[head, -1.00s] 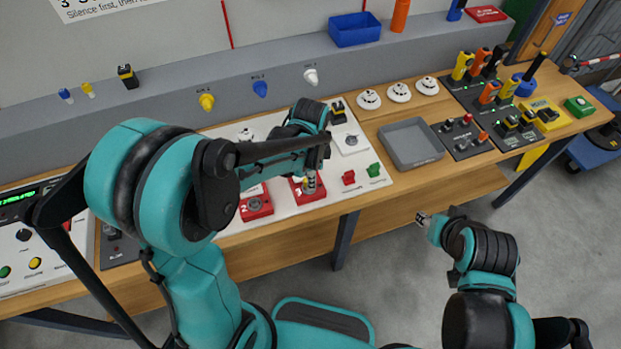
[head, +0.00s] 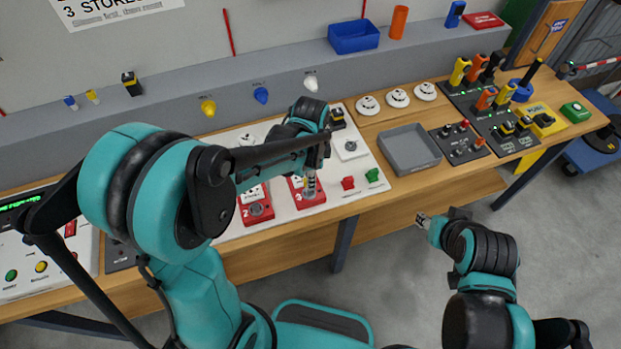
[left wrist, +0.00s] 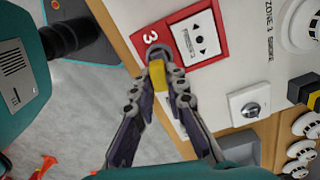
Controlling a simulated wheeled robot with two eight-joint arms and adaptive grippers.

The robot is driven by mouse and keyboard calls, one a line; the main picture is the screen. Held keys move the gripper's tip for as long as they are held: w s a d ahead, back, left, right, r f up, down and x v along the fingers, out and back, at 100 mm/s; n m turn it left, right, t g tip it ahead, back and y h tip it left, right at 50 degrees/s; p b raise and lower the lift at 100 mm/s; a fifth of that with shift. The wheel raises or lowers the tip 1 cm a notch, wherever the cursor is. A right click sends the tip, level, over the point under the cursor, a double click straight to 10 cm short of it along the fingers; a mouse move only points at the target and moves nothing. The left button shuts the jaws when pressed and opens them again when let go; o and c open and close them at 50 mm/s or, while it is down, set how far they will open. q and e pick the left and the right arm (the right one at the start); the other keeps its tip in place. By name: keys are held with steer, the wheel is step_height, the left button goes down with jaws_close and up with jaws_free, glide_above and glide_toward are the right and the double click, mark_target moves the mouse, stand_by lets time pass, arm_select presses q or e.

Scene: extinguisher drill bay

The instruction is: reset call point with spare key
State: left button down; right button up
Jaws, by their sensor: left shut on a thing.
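My left gripper (head: 310,188) points down at the red call point marked 3 (head: 319,199) on the white panel. In the left wrist view its fingers (left wrist: 160,82) are shut on a small yellow key (left wrist: 157,73). The key's far end meets the round grey lock at the edge of call point 3 (left wrist: 138,42); how deep it sits is hidden. Call point 2 (head: 257,212) stands to the left. My right gripper (head: 424,220) hangs over the floor in front of the bench, too small to tell its jaws.
A grey tray (head: 409,150) and switch panels lie right of the white panel. A blue bin (head: 354,37) stands on the ledge. The floor at right front is clear.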

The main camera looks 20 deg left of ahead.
arm_select(q)
steer(key=shift+r+p, duration=0.5)
steer(key=shift+r, duration=0.2)
steer(key=shift+r, duration=0.15)
